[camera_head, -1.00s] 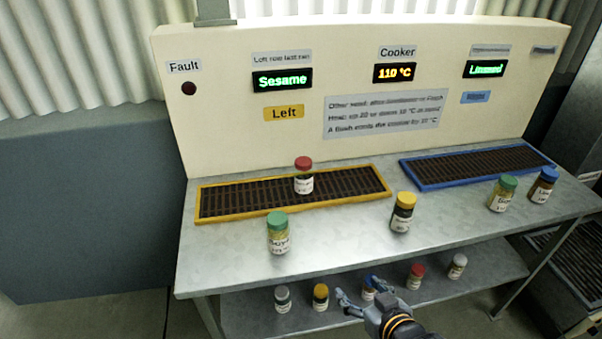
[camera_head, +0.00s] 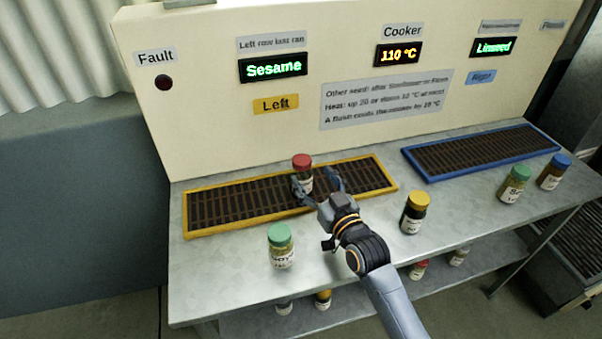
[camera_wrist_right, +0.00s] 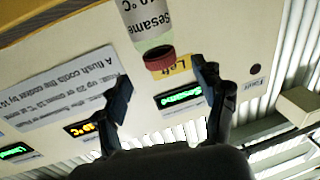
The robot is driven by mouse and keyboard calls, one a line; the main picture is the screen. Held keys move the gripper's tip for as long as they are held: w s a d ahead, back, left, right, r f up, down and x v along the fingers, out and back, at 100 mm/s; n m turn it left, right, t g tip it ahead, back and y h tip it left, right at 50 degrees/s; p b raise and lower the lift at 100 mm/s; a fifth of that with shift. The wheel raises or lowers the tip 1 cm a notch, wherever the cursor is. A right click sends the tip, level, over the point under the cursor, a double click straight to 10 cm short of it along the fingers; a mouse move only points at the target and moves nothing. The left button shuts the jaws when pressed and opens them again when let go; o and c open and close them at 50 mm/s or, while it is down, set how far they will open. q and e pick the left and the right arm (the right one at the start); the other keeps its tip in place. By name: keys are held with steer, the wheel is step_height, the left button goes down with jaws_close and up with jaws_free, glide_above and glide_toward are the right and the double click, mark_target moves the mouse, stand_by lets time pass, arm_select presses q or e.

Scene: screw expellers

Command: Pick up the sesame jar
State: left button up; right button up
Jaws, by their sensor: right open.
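The sesame jar (camera_head: 304,179) has a red lid and stands upright on the yellow-edged grate (camera_head: 230,208) in the head view. In the wrist view the jar (camera_wrist_right: 146,22) appears upside down, its label reading "Sesame" and a temperature. My right gripper (camera_head: 319,186) is open and empty, at the near right side of the jar, partly covering its lower part. In the wrist view the open fingers (camera_wrist_right: 162,78) are spread, with the jar beyond their tips and apart from them. My left gripper is not in view.
A green-lidded jar (camera_head: 281,248) and a yellow-lidded jar (camera_head: 413,213) stand on the metal bench in front. Green-lidded (camera_head: 514,184) and blue-lidded (camera_head: 554,172) jars stand at the right, near the blue-edged grate (camera_head: 440,172). Several jars sit on the lower shelf. The sign panel rises behind.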

mark_target(306, 166)
steer(key=shift+w+a, duration=0.2)
steer(key=shift+w, duration=0.55)
steer(key=shift+w+a+r, duration=0.25)
steer(key=shift+w+a, duration=0.1)
steer(key=shift+w, duration=0.4)
steer(key=x, duration=0.2)
steer(key=shift+w+p, duration=0.3)
steer(key=shift+w, duration=0.05)
steer(key=shift+w+a, duration=0.2)
steer(key=shift+w, duration=0.15)
steer(key=shift+w+f, duration=0.1)
steer(key=c, duration=1.3)
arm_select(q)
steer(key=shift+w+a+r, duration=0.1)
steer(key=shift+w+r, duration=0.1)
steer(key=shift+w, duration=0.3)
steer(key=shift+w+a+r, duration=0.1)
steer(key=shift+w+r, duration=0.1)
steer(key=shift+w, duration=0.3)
arm_select(e)
jaws_close()
